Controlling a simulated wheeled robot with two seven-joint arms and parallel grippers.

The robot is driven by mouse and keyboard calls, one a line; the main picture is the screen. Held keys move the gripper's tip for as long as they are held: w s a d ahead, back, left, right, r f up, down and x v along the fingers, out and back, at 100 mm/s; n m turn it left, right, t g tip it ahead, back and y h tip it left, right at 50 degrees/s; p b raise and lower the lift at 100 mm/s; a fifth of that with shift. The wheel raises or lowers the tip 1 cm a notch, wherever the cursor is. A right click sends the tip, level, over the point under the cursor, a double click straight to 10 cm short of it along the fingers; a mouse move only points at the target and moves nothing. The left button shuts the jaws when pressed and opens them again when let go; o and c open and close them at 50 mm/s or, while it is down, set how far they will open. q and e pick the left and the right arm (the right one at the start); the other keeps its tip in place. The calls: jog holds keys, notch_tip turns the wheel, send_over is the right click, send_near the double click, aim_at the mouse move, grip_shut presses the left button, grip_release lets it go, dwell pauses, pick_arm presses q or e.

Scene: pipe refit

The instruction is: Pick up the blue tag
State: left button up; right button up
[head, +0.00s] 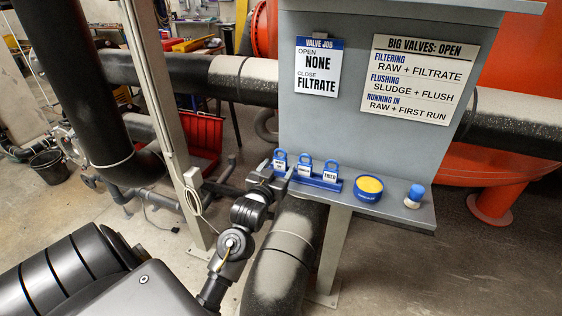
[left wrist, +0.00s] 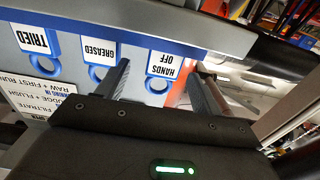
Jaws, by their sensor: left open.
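Three blue tags with white labels stand in a row in a blue rack (head: 318,183) on the grey shelf. The left one (head: 280,158) reads "HANDS OFF" in the left wrist view (left wrist: 164,68). The middle one (head: 304,166) reads "GREASED" there (left wrist: 98,52). The right one (head: 330,171) reads "TRIED" (left wrist: 38,42). My left gripper (head: 278,176) is open at the left end of the rack. In the left wrist view its two fingers (left wrist: 163,80) stand on either side of the "HANDS OFF" tag; I cannot tell whether they touch it. My right gripper is not in view.
A blue tin with a yellow top (head: 369,187) and a small blue-capped bottle (head: 414,195) stand on the shelf right of the rack. A grey panel (head: 350,130) with two signs rises behind. A thick pipe (head: 282,262) runs below the shelf, beside my left arm.

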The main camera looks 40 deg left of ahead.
aim_at(279, 163)
pick_arm(q)
jog(key=shift+w+a, duration=0.1)
jog(key=shift+w, duration=0.25)
jog(key=p+x, duration=0.2)
jog(key=x, duration=0.2)
jog(key=shift+w+a+f, duration=0.1)
jog(key=shift+w+a, duration=0.05)
jog(key=shift+a, duration=0.15)
jog(key=shift+w+a+f, duration=0.1)
jog(key=shift+w, duration=0.2)
jog(key=shift+s, duration=0.1)
jog(key=c, duration=1)
jog(key=shift+c, duration=0.2)
